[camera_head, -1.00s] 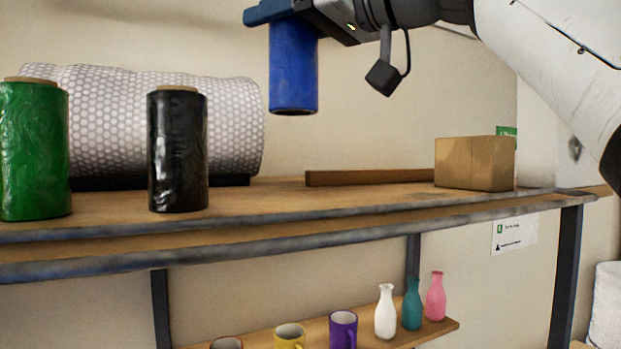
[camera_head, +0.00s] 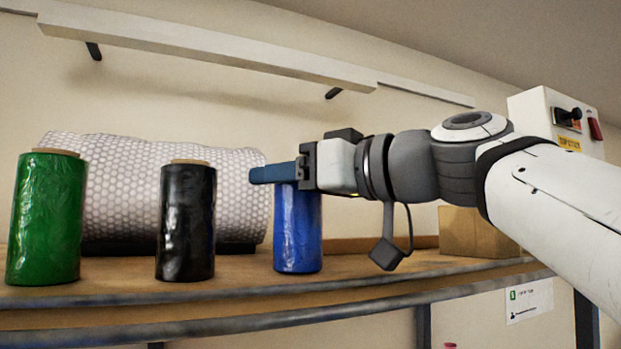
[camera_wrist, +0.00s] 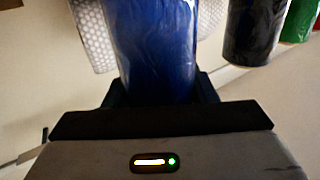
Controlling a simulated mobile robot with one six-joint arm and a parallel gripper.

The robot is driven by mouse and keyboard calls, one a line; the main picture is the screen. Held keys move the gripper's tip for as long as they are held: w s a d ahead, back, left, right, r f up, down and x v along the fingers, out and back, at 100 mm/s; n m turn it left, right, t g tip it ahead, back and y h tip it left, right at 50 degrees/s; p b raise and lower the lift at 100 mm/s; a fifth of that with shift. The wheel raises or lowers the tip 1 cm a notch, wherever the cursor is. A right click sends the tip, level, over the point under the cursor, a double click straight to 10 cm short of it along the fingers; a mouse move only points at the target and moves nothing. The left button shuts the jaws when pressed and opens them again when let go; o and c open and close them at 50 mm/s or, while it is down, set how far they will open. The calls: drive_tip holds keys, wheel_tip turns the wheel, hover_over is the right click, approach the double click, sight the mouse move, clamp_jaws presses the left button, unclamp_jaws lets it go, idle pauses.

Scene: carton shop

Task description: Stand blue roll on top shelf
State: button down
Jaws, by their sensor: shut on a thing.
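The blue roll (camera_head: 298,232) is upright at the top shelf (camera_head: 120,292), to the right of the black roll. Its lower end appears at the shelf board; I cannot tell for sure whether it touches. My gripper (camera_head: 278,174) is shut on the upper end of the blue roll, coming from the right. In the wrist view the blue roll (camera_wrist: 155,45) runs up from between the fingers (camera_wrist: 160,95). The roll's top is hidden by the gripper.
A black roll (camera_head: 186,225) and a green roll (camera_head: 46,222) stand on the shelf to the left. A large bubble-wrap roll (camera_head: 120,190) lies behind them. A wooden block (camera_head: 470,232) sits to the right, behind my arm. A wall-mounted rail (camera_head: 200,45) is above.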

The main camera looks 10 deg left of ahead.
drive_tip(key=shift+f+b, duration=0.15)
drive_tip(key=shift+b, duration=0.15)
drive_tip(key=c, duration=0.6)
unclamp_jaws()
drive_tip(key=shift+d+r+p, duration=0.1)
drive_tip(key=shift+r+p, duration=0.15)
drive_tip(key=shift+p, duration=0.05)
drive_tip(key=shift+b+v, duration=2.1)
drive_tip(key=shift+v, duration=3.85)
drive_tip(key=shift+f, duration=0.1)
